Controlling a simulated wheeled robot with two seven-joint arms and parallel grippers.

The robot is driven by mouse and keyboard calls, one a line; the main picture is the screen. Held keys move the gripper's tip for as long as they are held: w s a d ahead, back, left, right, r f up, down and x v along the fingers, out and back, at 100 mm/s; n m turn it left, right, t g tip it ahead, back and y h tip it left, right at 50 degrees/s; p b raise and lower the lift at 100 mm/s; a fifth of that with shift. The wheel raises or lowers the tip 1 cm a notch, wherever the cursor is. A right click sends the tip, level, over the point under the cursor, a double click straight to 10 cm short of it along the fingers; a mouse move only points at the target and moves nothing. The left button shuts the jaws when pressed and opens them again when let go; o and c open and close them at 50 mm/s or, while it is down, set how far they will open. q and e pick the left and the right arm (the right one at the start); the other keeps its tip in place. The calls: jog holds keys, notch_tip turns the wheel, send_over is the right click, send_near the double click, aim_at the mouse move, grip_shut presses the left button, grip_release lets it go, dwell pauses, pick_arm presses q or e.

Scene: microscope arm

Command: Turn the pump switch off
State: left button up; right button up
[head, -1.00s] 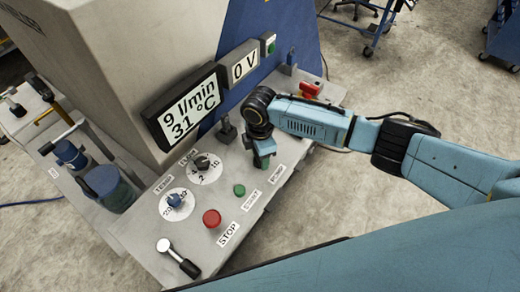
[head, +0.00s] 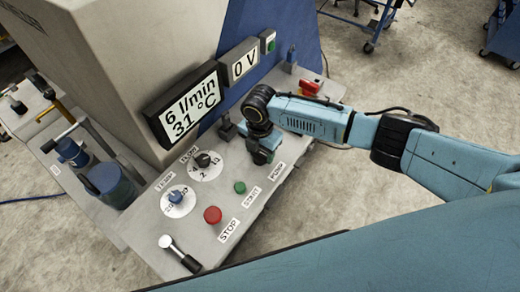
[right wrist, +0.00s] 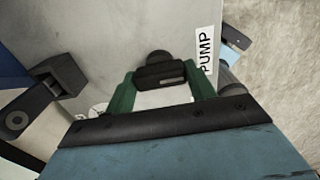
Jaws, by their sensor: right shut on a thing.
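The pump switch (right wrist: 160,73) is a black knob or lever beside the PUMP label (right wrist: 206,50) in the right wrist view. The label also shows in the head view (head: 278,171). My right gripper (right wrist: 160,88) has its green fingers on either side of the switch and is shut on it. In the head view my right gripper (head: 262,156) reaches down to the panel and hides the switch. My left gripper is not in view.
The panel (head: 160,232) also bears a green START button (head: 240,187), a red STOP button (head: 212,215), a flow dial (head: 203,160) and a blue temperature dial (head: 175,197). A black lever (head: 227,128) stands just left of my gripper. A second display (head: 238,69) reads 0 V.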

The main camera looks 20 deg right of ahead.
aim_at(260, 152)
dwell(0.3)
jog(key=o, duration=1)
notch_tip(260, 152, up, 13)
jog(key=shift+r, duration=0.2)
